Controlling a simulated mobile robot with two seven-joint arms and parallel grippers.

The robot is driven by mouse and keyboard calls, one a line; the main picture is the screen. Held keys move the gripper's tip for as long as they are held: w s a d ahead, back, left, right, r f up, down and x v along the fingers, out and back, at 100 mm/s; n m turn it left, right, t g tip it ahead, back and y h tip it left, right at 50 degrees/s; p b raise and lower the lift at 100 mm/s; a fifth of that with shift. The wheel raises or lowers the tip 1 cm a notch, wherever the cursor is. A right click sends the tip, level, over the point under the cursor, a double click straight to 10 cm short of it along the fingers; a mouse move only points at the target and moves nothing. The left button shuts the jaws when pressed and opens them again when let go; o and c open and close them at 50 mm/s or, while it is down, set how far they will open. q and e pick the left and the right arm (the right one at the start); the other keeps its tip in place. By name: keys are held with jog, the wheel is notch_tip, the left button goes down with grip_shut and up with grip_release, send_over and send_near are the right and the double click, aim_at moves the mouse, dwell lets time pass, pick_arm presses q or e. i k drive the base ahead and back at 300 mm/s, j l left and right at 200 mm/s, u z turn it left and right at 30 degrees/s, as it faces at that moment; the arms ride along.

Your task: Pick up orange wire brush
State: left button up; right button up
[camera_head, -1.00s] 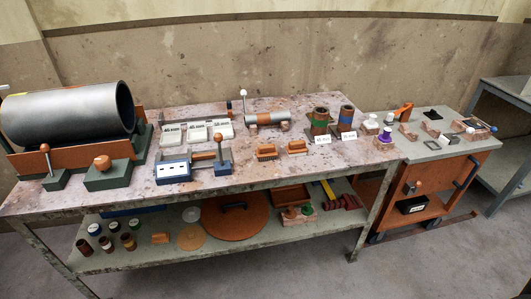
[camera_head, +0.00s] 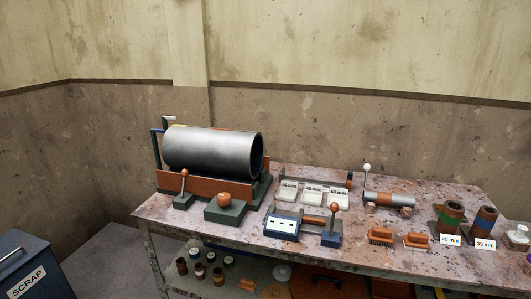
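Two small orange brushes with dark bristles stand side by side near the front edge of the workbench in the head view: a left orange brush (camera_head: 381,235) and a right orange brush (camera_head: 416,240). Both stand bristles down. I cannot tell from here which of them has wire bristles. Another small orange block (camera_head: 247,284) is on the lower shelf, and its kind is unclear. Neither of my grippers is in view.
A large grey pipe (camera_head: 210,150) lies in an orange and green cradle at the bench's left. A blue fixture (camera_head: 284,226), white trays (camera_head: 312,194), a small clamped pipe (camera_head: 388,200) and cups labelled 45 mm (camera_head: 447,218) and 35 mm (camera_head: 484,223) share the bench. A scrap bin (camera_head: 27,268) stands at left.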

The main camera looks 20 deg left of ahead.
aim_at(377, 236)
jog(key=i+j+z, duration=0.35)
jog(key=i+j, duration=0.15)
jog(key=i+j+z, duration=0.3)
jog(key=j, duration=0.3)
jog(key=i, duration=0.1)
